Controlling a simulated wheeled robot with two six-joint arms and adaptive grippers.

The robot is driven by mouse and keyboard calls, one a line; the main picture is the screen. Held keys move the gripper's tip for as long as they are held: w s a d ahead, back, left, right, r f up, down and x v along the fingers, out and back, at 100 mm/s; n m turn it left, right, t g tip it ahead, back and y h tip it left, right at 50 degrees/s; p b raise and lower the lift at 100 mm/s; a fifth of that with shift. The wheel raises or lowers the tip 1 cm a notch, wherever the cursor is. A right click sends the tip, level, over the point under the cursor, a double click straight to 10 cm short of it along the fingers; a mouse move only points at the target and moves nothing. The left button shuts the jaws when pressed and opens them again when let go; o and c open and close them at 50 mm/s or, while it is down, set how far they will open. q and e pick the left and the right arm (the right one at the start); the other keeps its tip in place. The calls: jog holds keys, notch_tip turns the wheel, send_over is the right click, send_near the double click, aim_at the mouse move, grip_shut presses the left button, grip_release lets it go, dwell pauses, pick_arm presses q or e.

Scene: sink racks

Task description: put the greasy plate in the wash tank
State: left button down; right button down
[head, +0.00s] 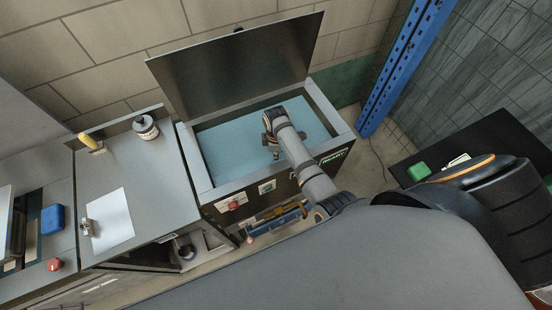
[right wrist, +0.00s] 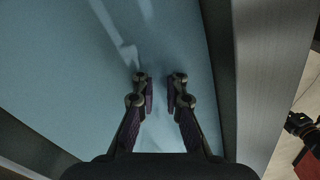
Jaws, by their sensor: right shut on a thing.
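The wash tank (head: 207,179) stands with its dark lid (head: 240,70) raised at the back, and pale blue liquid (head: 235,145) shows inside. My right gripper (head: 274,150) points down over the tank's opening, toward its right part. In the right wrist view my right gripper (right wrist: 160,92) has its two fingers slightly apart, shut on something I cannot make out. The blue surface fills the view beyond the fingers, with the tank's grey rim (right wrist: 265,80) to the right. I cannot make out the greasy plate in either view. My left gripper is out of view.
A grey counter (head: 160,195) left of the tank bears a white jar (head: 145,127), a yellow-handled brush (head: 90,142) and a clipboard (head: 110,220). A blue post (head: 402,65) stands right of the tank. A dark table (head: 490,145) holds a green block (head: 418,171).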

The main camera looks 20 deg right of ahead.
jog(key=shift+f, duration=1.95)
jog(key=shift+f, duration=0.2)
jog(key=shift+f+b, duration=0.1)
jog(key=shift+b, duration=0.2)
jog(key=c, duration=1.4)
grip_release()
jog(key=shift+f, duration=0.1)
notch_tip(320, 180, up, 13)
jog(key=shift+s+f, duration=0.1)
